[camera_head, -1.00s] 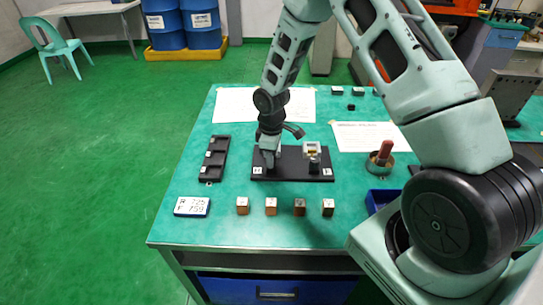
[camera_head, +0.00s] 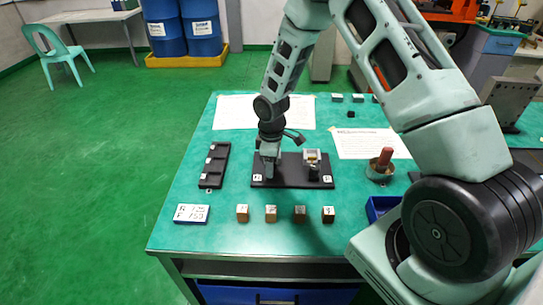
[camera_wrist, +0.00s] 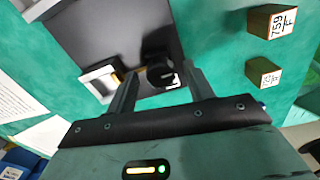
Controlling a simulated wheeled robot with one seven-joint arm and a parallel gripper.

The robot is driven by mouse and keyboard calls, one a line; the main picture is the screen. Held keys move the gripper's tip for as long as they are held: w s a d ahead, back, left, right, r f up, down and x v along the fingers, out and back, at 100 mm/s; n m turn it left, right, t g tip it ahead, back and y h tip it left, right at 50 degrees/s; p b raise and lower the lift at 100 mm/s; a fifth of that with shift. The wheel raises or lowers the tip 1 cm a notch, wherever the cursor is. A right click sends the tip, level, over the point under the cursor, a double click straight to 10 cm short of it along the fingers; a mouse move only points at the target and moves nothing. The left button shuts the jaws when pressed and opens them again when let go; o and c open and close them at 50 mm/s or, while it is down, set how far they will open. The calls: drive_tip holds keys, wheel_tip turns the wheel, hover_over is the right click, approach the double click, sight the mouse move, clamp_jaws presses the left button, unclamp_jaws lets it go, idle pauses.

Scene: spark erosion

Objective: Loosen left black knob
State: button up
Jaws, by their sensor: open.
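The black base plate (camera_head: 290,180) lies on the green table, with a small metal fixture (camera_head: 311,157) and a black knob (camera_head: 313,173) at its right end. My gripper (camera_head: 269,176) points down over the left end of the plate and hides the left knob in the head view. In the wrist view the left black knob (camera_wrist: 160,73) sits between the two fingertips of my gripper (camera_wrist: 160,82). The fingers are apart, on either side of it. Contact with the knob cannot be told. A silver block (camera_wrist: 100,80) is beside the left finger.
Several small labelled blocks (camera_head: 271,214) stand in a row in front of the plate. A number sign (camera_head: 191,214) lies at the front left and a dark slotted tray (camera_head: 214,166) left of the plate. A round pot with a red handle (camera_head: 381,168) stands to the right.

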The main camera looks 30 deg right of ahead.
wheel_tip(320, 180, up, 17)
drive_tip(key=b, duration=0.2)
drive_tip(key=shift+r, duration=0.2)
idle(0.5)
